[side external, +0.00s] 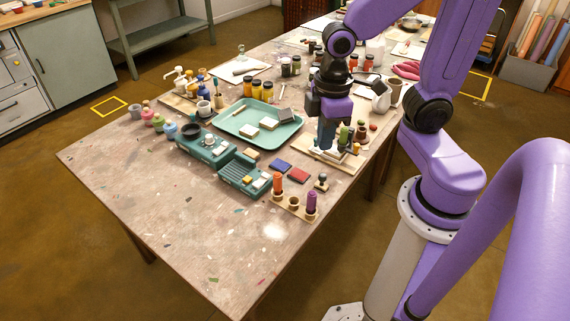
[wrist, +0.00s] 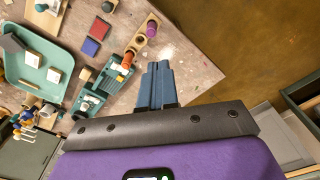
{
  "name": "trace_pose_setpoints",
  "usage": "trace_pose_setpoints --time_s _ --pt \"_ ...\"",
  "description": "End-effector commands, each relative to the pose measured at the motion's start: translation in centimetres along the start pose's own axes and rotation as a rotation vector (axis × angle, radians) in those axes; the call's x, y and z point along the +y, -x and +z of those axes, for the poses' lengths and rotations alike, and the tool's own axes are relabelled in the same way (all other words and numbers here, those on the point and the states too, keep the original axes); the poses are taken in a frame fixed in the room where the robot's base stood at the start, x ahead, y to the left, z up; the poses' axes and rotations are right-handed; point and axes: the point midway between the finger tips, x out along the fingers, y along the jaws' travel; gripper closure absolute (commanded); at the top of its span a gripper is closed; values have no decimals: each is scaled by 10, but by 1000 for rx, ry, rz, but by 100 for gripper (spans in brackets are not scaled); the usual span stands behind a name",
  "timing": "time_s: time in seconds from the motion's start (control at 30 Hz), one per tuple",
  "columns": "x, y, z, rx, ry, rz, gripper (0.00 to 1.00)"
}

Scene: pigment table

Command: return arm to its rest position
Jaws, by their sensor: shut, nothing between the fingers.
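My gripper (side external: 326,143) hangs fingers-down from the purple arm over the right half of the table, beside a wooden board with small bottles. In the wrist view my gripper (wrist: 158,66) shows its two blue-grey fingers pressed together, with nothing between them. The tips appear above the table; their exact height is hard to tell. The paint-flecked table (side external: 150,190) lies below.
A green tray (side external: 228,125) with pale blocks is left of my gripper. Teal devices (side external: 207,149), blue and red pads (side external: 298,175), and a wooden holder with orange and purple cylinders (side external: 293,205) stand nearer. Dark bottles and a mug (side external: 394,91) stand behind. The table's near left is clear.

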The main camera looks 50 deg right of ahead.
Motion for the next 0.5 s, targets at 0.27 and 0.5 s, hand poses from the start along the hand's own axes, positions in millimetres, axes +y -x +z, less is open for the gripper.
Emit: trace_pose_setpoints --time_s 0.27,0.5 --pt "-51 12 23 6 136 -6 100" --pt "-74 18 40 6 202 -10 100"
